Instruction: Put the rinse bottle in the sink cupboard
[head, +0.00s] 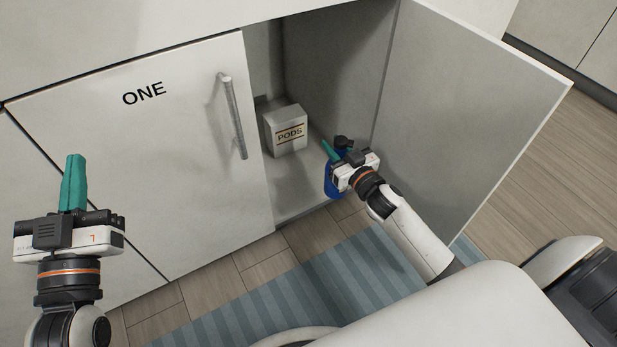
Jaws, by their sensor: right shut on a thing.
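The rinse bottle (330,186) is blue with a dark cap. It is at the front opening of the sink cupboard (298,188), near the right side, and my gripper hides much of it. My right gripper (332,151) is shut on the bottle. I cannot tell whether the bottle touches the cupboard floor. The cupboard's right door (470,110) stands wide open. My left gripper (73,160) is in front of the closed left door, with its teal fingers together and nothing visible between them.
A white box marked PODS (286,131) stands inside the cupboard, left of the bottle. The closed door marked ONE (150,170) has a bar handle (233,118). A blue striped mat (270,290) lies on the wooden floor. Cupboard floor in front of the box is clear.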

